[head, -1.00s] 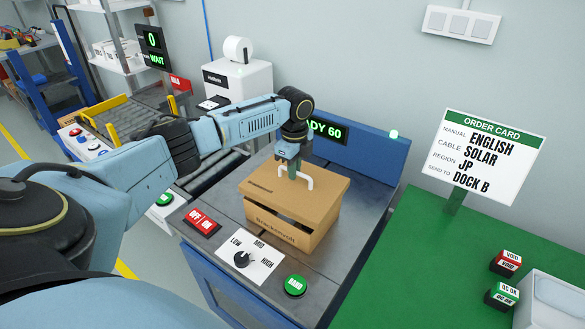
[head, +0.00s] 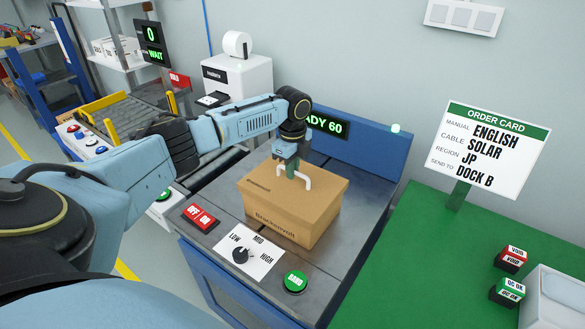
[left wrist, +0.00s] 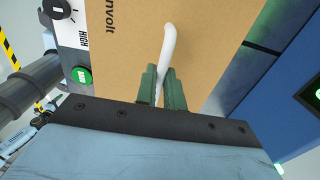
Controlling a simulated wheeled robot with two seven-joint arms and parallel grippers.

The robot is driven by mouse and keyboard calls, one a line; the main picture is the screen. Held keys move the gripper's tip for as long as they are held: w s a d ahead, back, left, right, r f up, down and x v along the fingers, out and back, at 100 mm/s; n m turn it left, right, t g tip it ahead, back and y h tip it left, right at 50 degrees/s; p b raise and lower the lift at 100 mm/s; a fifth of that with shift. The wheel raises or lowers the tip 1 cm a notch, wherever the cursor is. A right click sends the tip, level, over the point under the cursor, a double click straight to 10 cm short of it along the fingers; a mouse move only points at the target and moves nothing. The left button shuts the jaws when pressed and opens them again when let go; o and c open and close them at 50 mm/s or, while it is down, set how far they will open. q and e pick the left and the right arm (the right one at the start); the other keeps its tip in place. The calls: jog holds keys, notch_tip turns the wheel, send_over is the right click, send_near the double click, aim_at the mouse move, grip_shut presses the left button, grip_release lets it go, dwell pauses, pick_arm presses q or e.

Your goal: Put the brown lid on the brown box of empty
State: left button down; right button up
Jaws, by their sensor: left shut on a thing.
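The brown lid (head: 300,191) sits level over the brown box (head: 285,226) on the grey machine top, with no gap showing between them in the head view. The lid has a white handle (head: 309,179). My left gripper (head: 291,171) is above the lid and shut on the handle. In the left wrist view the green fingers (left wrist: 161,88) stand on both sides of the white handle (left wrist: 168,50), with the brown lid (left wrist: 125,50) below. The inside of the box is hidden. My right gripper is not in view.
On the machine top (head: 335,275) are a red OFF/ON switch (head: 201,218), a LOW-MID-HIGH dial (head: 241,255) and a green button (head: 294,282). A blue panel (head: 360,155) stands behind. An order card (head: 485,150) stands on the green table (head: 420,270) at right.

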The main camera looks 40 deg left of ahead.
pick_arm(q)
jog(key=shift+a+f+p, duration=0.1)
jog(key=shift+p, duration=0.25)
dwell(0.6)
jog(key=shift+p, duration=0.9)
dwell(0.9)
jog(key=shift+f+b, duration=0.7)
jog(key=shift+f, duration=0.95)
dwell(0.6)
dwell(0.4)
jog(key=c, duration=1.4)
grip_release()
jog(key=shift+c, duration=0.2)
notch_tip(320, 180, up, 14)
jog(key=p, duration=0.1)
jog(key=shift+f, duration=0.25)
jog(key=shift+f, duration=0.1)
